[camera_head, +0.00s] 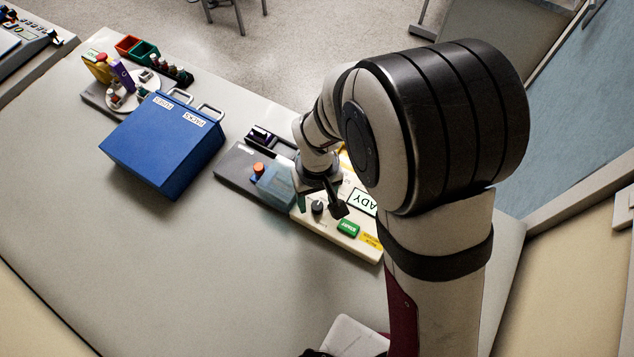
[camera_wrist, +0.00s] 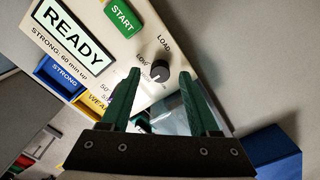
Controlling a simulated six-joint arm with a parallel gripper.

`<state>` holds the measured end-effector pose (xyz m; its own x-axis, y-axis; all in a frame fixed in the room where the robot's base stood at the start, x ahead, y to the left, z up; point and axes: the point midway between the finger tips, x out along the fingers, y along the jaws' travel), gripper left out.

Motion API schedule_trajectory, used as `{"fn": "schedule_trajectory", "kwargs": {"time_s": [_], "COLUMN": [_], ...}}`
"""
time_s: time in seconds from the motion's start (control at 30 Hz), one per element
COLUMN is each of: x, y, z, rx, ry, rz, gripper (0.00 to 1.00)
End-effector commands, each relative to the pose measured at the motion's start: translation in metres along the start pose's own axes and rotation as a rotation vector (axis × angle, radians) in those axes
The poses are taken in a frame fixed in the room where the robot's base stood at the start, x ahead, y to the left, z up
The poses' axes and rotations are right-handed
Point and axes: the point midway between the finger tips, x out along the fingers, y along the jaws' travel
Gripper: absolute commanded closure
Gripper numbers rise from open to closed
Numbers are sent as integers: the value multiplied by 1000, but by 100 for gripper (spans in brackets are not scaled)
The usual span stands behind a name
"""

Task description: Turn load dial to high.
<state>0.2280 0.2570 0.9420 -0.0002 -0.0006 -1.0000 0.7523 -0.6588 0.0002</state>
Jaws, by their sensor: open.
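The load dial (camera_wrist: 160,72) is a small dark round knob on the cream panel (camera_wrist: 150,30), under the printed word LOAD. Its light pointer mark faces down and left in the wrist view, near partly covered lettering that looks like LOW. A HIGH label cannot be made out. The dial also shows in the head view (camera_head: 317,206). My gripper (camera_wrist: 158,64) is open, with its two green fingers on either side of the dial in the wrist view. I cannot tell whether they touch it. In the head view my gripper (camera_head: 319,208) is over the panel.
A READY sign (camera_wrist: 72,38) and green START button (camera_wrist: 122,17) are near the dial. A translucent blue cover (camera_head: 275,187) and orange button (camera_head: 258,168) are left of it. A blue box (camera_head: 150,148) stands farther left. The front table (camera_head: 230,260) is clear.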

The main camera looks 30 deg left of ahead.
Motion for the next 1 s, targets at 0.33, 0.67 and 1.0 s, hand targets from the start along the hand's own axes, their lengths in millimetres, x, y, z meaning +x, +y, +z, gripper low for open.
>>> {"fn": "schedule_trajectory", "kwargs": {"time_s": [0.33,0.67,1.0], "x": [-103,-147,-157], "y": [0,0,26], "z": [-1,0,23], "rx": [1,1,139], "ry": [9,2,2], "rz": [0,0,-14], "gripper": [38,38,38]}}
